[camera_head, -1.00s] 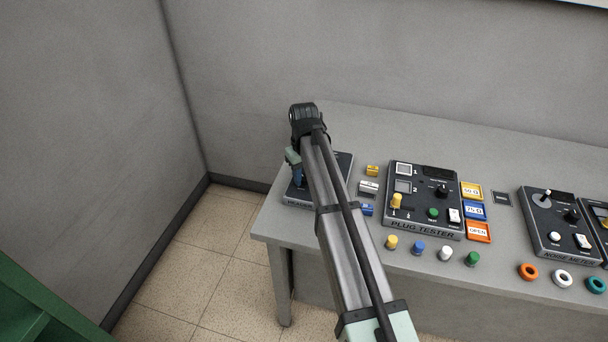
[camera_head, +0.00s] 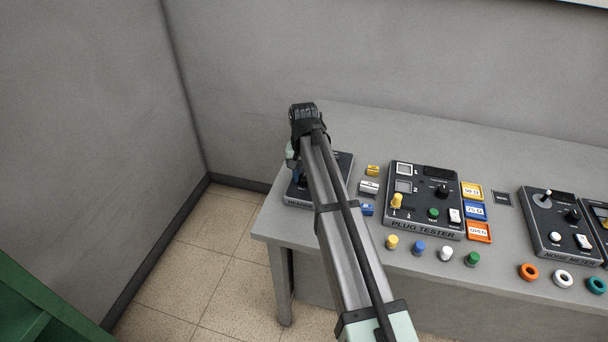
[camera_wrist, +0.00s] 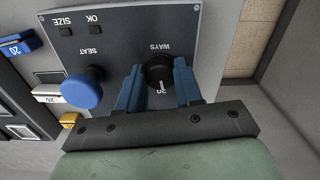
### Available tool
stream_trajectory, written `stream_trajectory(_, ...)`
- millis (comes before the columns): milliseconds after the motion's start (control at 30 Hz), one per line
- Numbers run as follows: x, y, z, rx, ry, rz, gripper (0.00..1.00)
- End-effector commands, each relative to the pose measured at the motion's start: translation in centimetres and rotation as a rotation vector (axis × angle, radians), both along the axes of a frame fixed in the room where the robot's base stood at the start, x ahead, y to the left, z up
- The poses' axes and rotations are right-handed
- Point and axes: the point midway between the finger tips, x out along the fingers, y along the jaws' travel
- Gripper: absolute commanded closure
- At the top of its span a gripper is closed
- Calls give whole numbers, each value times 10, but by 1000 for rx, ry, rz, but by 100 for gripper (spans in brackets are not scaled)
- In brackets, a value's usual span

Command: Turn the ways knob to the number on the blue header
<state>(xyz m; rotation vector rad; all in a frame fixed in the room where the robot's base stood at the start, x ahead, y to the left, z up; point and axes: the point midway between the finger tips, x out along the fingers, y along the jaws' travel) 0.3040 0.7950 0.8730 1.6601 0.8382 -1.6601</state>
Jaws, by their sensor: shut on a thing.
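The ways knob (camera_wrist: 158,68) is round and black with a white mark, on a dark panel (camera_wrist: 115,55) in the wrist view. My gripper (camera_wrist: 160,72) has its blue fingers shut on it, one on each side. The white mark points to the bottom of the picture, toward a small number that looks like 20, upside down. The blue header (camera_wrist: 13,39) lies left of the panel with a white number that looks like 20. It also shows in the head view (camera_head: 366,210). There, my arm hides the knob and most of the panel (camera_head: 345,165).
A blue seat knob (camera_wrist: 82,92) stands close to one finger. White (camera_wrist: 47,93) and yellow (camera_wrist: 70,120) headers lie beside the panel. A plug tester (camera_head: 425,215) stands farther right on the grey table (camera_head: 335,235). The table's left edge is close to the panel.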

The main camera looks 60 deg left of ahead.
Motion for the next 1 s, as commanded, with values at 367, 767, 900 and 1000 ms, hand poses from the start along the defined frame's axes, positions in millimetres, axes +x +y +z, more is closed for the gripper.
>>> stream_trajectory(367,0,0,0,0,0,-135,96)
stream_trajectory(767,0,0,0,0,0,-151,96)
stream_trajectory(900,0,0,0,0,0,-150,60)
stream_trajectory(1000,0,0,0,0,0,-150,51)
